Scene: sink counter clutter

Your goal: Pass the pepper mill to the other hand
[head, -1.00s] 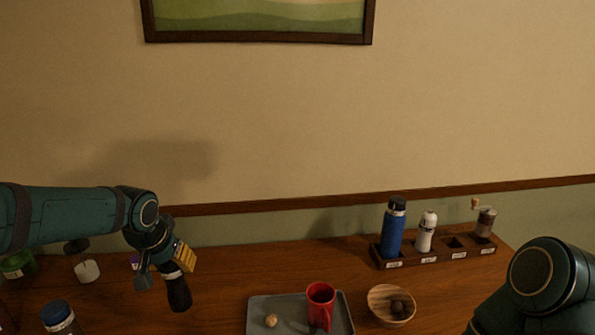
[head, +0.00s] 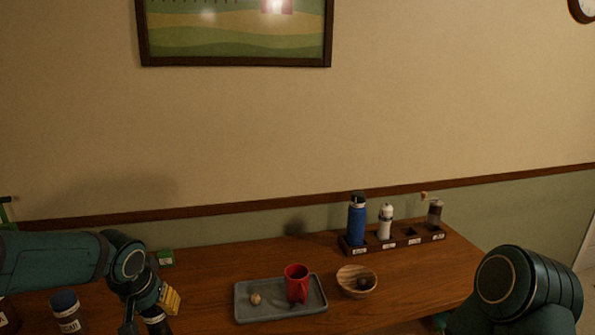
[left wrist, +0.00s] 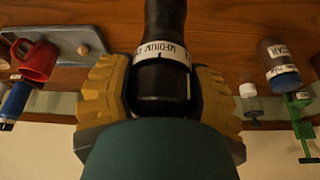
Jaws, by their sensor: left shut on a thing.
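The pepper mill (left wrist: 163,78) is black with a white band lettered "MEDIUM". My left gripper (left wrist: 160,100) is shut on it, with one yellow pad on each side, in the left wrist view. In the head view the left gripper (head: 158,303) is at the lower left, above the counter, and only part of the mill (head: 157,322) shows below it. The mill's lower end is cut off by the frame. My right arm is at the lower right of the head view, and its gripper is out of view.
A grey tray (head: 242,312) holds a red mug (head: 296,284) and a small round thing. A wooden bowl (head: 352,288) stands beside it. Behind is a rack (head: 383,246) with a blue bottle (head: 357,222), a white bottle and a grinder. A blue-lidded jar (head: 67,315) stands left.

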